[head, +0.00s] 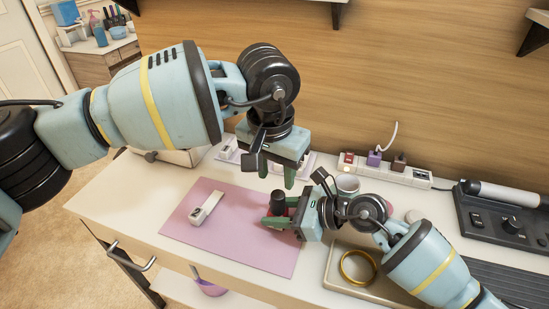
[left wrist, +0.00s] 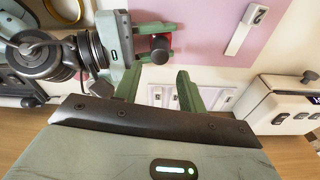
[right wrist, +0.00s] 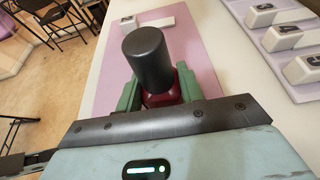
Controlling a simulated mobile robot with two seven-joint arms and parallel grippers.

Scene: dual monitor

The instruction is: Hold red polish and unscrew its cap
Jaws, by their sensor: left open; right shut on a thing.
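The red polish has a dark red body (right wrist: 160,96) and a tall black cap (right wrist: 148,58). My right gripper (head: 273,217) is shut on the body, above the pink mat (head: 222,237); in the right wrist view the cap stands clear above the fingers. The cap also shows in the head view (head: 278,201) and in the left wrist view (left wrist: 160,48). My left gripper (head: 277,177) is open and empty, a little above and behind the polish, its fingers pointing down. In the left wrist view the polish lies beyond the left fingertips, apart from them.
A white numbered block (head: 207,207) lies on the mat. Similar blocks (right wrist: 275,38) sit in a lavender tray. A power strip (head: 385,172), a control panel (head: 500,220) and a tray with a gold ring (head: 358,267) occupy the right side. The mat's left part is mostly free.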

